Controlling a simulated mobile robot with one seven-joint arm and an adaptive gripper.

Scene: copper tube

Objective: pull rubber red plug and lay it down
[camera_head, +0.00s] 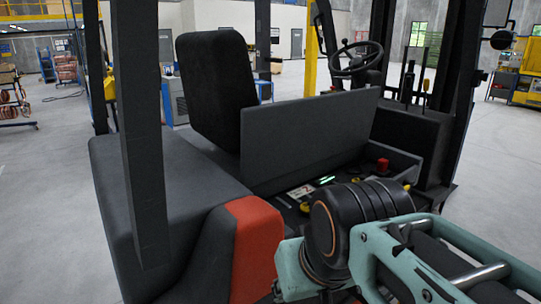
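A small red cylindrical piece (383,165), which looks like the red plug, stands upright in the open compartment (405,163) of a forklift, near the compartment's right end. It appears seated on or beside a dark part there; its lower end is hard to make out. My teal and black arm reaches in from the lower right, and its round black joint is in front of the compartment. My gripper does not show, so I cannot tell its place relative to the red plug. Nothing visible touches the red plug.
A raised grey panel (308,140) stands behind the compartment. The black seat (217,92), steering wheel (356,57) and dark posts (139,130) surround it. A grey and orange body cover (255,245) is left of my arm. Small yellow and green-lit items lie in the compartment. Open floor lies beyond.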

